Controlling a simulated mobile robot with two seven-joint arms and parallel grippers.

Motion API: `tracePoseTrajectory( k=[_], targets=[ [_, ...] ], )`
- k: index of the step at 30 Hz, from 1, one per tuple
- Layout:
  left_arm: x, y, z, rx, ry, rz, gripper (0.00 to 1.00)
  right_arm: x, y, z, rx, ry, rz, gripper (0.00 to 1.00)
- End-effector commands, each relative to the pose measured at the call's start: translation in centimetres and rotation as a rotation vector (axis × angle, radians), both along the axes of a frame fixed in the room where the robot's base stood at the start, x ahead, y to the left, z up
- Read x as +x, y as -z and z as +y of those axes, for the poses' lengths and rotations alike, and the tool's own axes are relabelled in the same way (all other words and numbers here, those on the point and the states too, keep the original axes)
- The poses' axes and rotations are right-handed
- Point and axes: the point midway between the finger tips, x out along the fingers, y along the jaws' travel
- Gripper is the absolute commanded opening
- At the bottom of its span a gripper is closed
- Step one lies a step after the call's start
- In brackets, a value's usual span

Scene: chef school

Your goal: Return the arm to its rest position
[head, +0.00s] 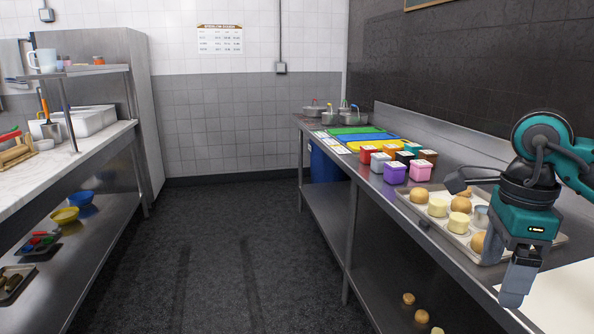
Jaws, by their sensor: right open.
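My right arm comes in from the right edge. Its teal and black gripper (518,284) points down over the near part of the right steel counter (437,258). Its grey fingers are apart, seen nearly edge-on, with nothing visible between them. It hangs in front of the near end of a metal tray (462,247) and hides part of it. The tray holds round brown buns (419,196) and pale yellow cylinders (459,222). My left gripper is not in view.
Colored boxes (395,173), a yellow board (369,145) and pots (314,110) stand farther along the counter. A pale board (572,300) lies at the near right. A marble-topped counter (65,158) stands left. The dark floor (225,240) between is clear.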

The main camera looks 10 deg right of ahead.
Motion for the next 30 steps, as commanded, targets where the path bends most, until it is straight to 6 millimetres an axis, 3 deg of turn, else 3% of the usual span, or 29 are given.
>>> tracePoseTrajectory(
  k=[3,9,15,18,22,25,28,30],
  targets=[
    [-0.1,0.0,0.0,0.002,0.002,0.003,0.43,0.2,2.6,4.7,0.179,-0.047,0.031,0.88],
    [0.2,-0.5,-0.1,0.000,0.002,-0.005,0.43,-0.8,5.5,14.3,0.593,-0.051,0.118,0.88],
    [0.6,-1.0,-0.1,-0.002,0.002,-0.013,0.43,-2.5,4.8,24.1,1.151,0.137,0.302,0.88],
    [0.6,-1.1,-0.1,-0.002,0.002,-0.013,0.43,-2.3,3.4,26.9,1.433,0.335,0.426,0.88],
    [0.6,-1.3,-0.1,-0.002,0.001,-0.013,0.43,-0.5,2.5,27.8,1.752,0.688,0.599,0.88],
    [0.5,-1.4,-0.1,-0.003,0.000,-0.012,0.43,1.5,3.7,26.7,1.943,1.030,0.736,0.88],
    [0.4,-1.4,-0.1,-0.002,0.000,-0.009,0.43,3.1,7.0,24.5,2.071,1.431,0.871,0.88],
    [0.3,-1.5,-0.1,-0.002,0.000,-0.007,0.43,3.5,10.6,22.6,2.115,1.743,0.960,0.88]
  ],
)
